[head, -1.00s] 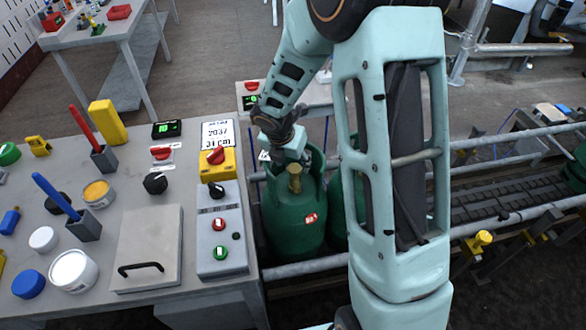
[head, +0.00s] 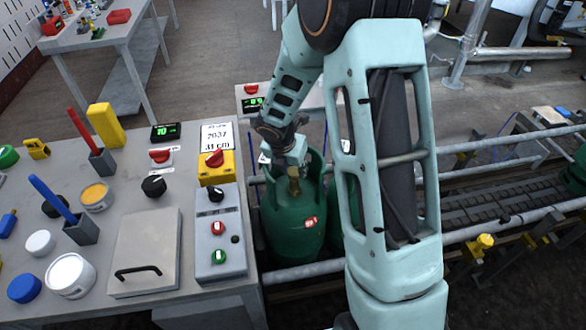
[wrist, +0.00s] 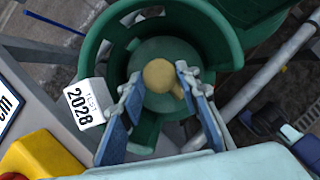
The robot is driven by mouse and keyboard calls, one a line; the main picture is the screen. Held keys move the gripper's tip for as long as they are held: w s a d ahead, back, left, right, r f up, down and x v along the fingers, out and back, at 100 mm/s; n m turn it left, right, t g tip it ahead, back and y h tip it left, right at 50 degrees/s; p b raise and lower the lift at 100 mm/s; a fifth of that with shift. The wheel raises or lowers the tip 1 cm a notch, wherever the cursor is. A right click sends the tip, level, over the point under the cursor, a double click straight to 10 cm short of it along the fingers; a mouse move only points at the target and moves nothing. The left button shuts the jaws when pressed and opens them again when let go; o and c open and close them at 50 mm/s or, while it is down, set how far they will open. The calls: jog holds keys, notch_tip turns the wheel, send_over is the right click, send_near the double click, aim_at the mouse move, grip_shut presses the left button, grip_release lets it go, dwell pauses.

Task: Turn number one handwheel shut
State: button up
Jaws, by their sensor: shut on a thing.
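A green gas cylinder (head: 292,225) stands upright on the conveyor beside the bench. Its open collar (wrist: 95,48) rings a round brass valve top (wrist: 159,74), which I take to be the handwheel; a brass piece also shows in the head view (head: 294,185). My gripper (wrist: 160,82) reaches down inside the collar, with one blue-padded finger on each side of the brass top, shut on it. In the head view my gripper (head: 293,160) is partly hidden behind the cylinder's collar and valve. I see no number on the handwheel.
A white tag (wrist: 84,106) reading 2028 is at the collar's left. A second green cylinder (head: 336,210) stands close on the right, mostly behind my arm. The bench with a control box (head: 220,230) is close on the left. Conveyor rails (head: 510,218) run right.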

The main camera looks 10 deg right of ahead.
jog(key=shift+m, duration=0.4)
jog(key=m, duration=0.2)
jog(key=m+g+h, duration=0.1)
jog(key=m, duration=0.1)
jog(key=shift+w+a+p, duration=0.2)
jog(key=shift+p, duration=0.1)
jog(key=m+g, duration=0.1)
jog(key=m, duration=0.1)
jog(key=m+g+p, duration=0.1)
jog(key=m, duration=0.2)
jog(key=shift+w+h, duration=0.2)
jog(key=shift+h, duration=0.2)
jog(key=m+g, duration=0.1)
jog(key=m, duration=0.3)
jog(key=m+g, duration=0.1)
jog(key=shift+w+m+g, duration=0.25)
jog(key=shift+m+g, duration=0.05)
jog(key=shift+m, duration=0.1)
jog(key=m, duration=0.2)
jog(key=m+g+y, duration=0.1)
jog(key=m, duration=0.1)
jog(key=shift+w+d+m, duration=0.15)
jog(key=shift+m, duration=0.25)
jog(key=shift+g, duration=0.3)
jog(key=o, duration=1.2)
jog(key=shift+c, duration=0.2)
